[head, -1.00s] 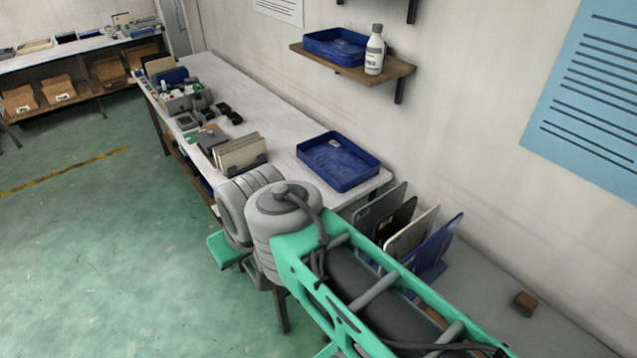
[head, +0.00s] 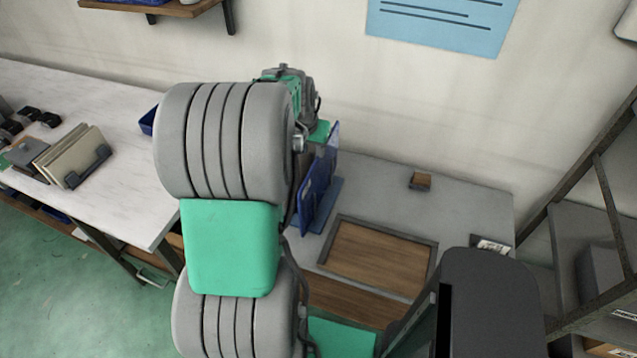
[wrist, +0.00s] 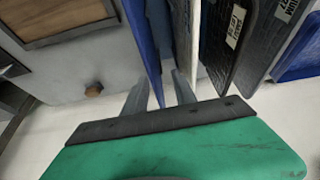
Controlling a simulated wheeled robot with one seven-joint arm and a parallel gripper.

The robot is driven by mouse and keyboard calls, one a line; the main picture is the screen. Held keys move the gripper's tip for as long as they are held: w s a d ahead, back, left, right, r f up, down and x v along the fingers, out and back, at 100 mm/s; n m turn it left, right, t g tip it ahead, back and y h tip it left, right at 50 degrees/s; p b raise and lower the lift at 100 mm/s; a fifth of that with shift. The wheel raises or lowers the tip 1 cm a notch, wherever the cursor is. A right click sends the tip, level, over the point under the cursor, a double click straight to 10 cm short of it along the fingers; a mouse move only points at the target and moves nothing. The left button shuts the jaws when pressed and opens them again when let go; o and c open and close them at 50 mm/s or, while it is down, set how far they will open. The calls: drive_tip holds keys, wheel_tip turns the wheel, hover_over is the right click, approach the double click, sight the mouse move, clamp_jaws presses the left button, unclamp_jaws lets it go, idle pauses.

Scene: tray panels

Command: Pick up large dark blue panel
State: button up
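The large dark blue panel (head: 317,190) stands upright on the grey bench in the head view, partly hidden by my arm. In the wrist view the blue panel (wrist: 142,42) runs down between the two fingers of my gripper (wrist: 161,82). The fingers are apart, one on each side of its edge, with a gap visible. A white panel (wrist: 187,40) and dark grey panels (wrist: 223,45) stand beside it to the right in the wrist view. In the head view my arm hides the gripper's fingertips and these other panels.
A wood-filled recess (head: 378,255) and a small brown block (head: 420,181) are on the grey bench to the right. A white table (head: 100,130) with cream panels (head: 72,150) in a holder is left. A dark metal rack (head: 590,200) stands at far right.

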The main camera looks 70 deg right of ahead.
sight(321, 161)
drive_tip(key=shift+s+d+f, duration=0.2)
drive_tip(key=shift+s+d, duration=0.05)
drive_tip(key=shift+s, duration=0.4)
drive_tip(key=p+x, duration=0.2)
drive_tip(key=x, duration=0.5)
drive_tip(key=shift+s+d+f, duration=0.15)
drive_tip(key=shift+s+f, duration=0.05)
drive_tip(key=shift+f, duration=0.15)
clamp_jaws()
drive_tip(key=shift+r, duration=0.1)
